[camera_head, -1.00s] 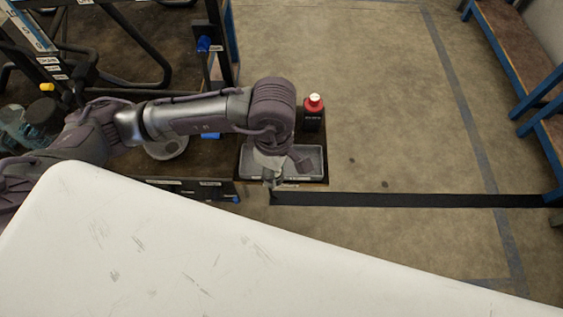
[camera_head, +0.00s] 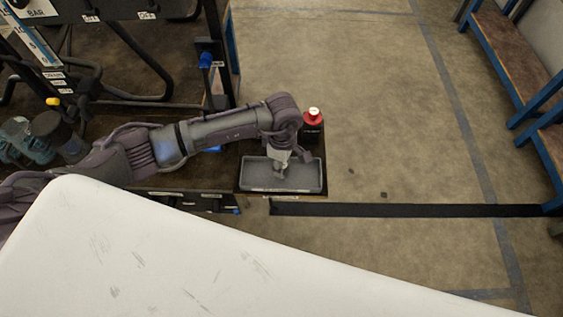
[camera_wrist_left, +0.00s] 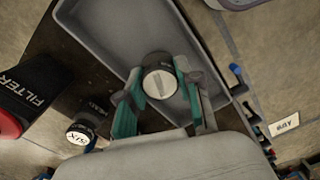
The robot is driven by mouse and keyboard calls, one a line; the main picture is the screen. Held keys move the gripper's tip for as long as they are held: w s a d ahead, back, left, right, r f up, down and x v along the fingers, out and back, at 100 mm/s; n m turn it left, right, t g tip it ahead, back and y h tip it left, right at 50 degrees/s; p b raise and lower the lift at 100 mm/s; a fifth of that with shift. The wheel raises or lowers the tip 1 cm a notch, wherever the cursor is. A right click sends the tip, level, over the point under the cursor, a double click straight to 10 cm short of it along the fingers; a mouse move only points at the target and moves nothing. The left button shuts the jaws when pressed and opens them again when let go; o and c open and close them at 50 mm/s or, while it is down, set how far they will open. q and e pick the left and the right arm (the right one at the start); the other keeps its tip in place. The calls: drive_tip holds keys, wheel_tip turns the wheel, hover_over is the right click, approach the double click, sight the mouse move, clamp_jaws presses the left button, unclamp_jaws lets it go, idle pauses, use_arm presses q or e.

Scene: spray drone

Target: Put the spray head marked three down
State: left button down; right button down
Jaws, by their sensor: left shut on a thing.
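My left gripper (camera_head: 281,170) points down over the grey tray (camera_head: 312,186) on the end of the dark bench. In the left wrist view, its teal fingers (camera_wrist_left: 160,98) are shut on a small round dark thing with a pale top, the spray head (camera_wrist_left: 158,82). Its mark is not readable. The tray (camera_wrist_left: 95,32) surrounds it in that view; I cannot tell whether the spray head touches the tray floor. My right gripper is not in view.
A dark bottle with a red cap (camera_head: 313,117) stands behind the tray; its FILTER label shows in the wrist view (camera_wrist_left: 27,88). A black rack (camera_head: 208,65) rises at the left. A large white surface (camera_head: 180,260) fills the foreground. Open floor lies to the right.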

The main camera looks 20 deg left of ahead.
use_arm(q)
drive_tip(key=c, duration=1.2)
unclamp_jaws()
drive_tip(key=shift+f, duration=0.1)
drive_tip(key=o, duration=0.5)
drive_tip(key=shift+r, duration=0.5)
wheel_tip(320, 180, up, 11)
drive_tip(key=shift+w+r+b, duration=0.15)
drive_tip(key=shift+b, duration=0.5)
